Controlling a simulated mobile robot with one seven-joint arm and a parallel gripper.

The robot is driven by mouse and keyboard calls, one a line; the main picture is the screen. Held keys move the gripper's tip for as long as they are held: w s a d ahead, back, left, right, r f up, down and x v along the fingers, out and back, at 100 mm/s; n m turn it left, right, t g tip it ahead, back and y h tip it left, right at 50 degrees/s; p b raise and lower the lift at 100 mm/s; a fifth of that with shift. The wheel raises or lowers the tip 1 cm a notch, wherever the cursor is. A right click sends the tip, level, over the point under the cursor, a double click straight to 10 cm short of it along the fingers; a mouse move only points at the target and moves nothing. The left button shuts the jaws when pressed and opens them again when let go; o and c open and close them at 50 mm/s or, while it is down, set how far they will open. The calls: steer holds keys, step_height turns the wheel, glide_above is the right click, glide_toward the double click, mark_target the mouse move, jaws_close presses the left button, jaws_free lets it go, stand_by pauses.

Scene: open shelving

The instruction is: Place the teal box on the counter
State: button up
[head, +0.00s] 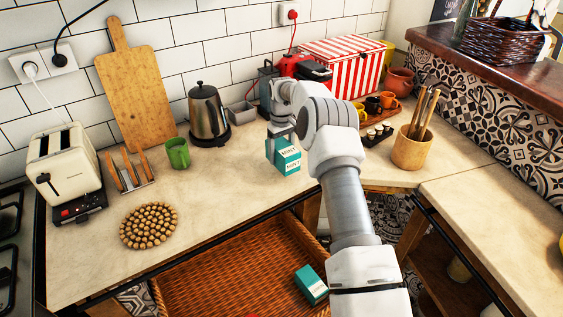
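A teal box (289,160) with a white lettered band is at the middle of the counter (225,190), upright. My gripper (281,137) is at the top left of this box, pointing down, with a finger in front of part of it. The view is too small to tell whether the fingers grip the box or only stand around it, or whether its base touches the counter. A second teal box (311,284) lies in the brown woven basket (215,270) below the counter edge, beside my arm.
A kettle (207,112), a green mug (178,153) and a grey container (240,114) stand left of my gripper. A utensil pot (412,148) stands right. The counter's front middle is clear.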

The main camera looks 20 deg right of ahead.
steer(key=shift+f, duration=1.95)
steer(key=shift+f, duration=0.2)
steer(key=o, duration=1.3)
steer(key=shift+c, duration=0.2)
